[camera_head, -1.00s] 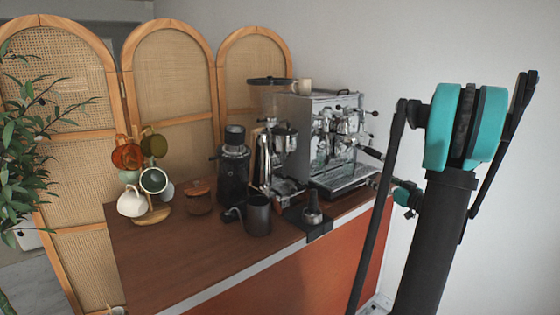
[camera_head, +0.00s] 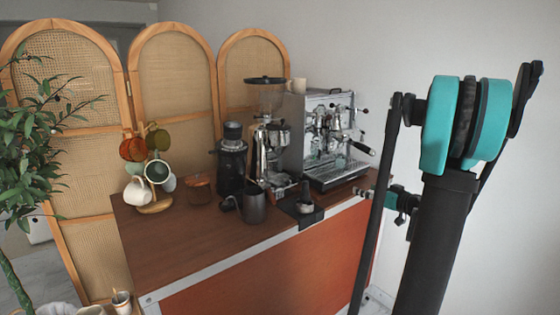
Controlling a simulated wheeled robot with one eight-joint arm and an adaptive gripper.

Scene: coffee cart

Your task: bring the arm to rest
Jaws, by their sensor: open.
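My arm stands upright at the right of the view, a dark link topped by a large teal and black joint. A smaller teal and black part of my arm shows low behind it, in front of the wall near the cart's right end. I cannot make out my gripper's fingers anywhere. My arm is clear of the wooden-topped coffee cart (camera_head: 180,250) in the picture, and nothing is seen held by it.
The espresso machine (camera_head: 325,140), grinder (camera_head: 266,145), black hand grinder (camera_head: 231,165), dark pitcher (camera_head: 254,207), tamper (camera_head: 305,199) and mug tree (camera_head: 155,207) stand on the cart. A plant (camera_head: 40,150) and folding screen (camera_head: 175,75) are at left. The cart's front left top is clear.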

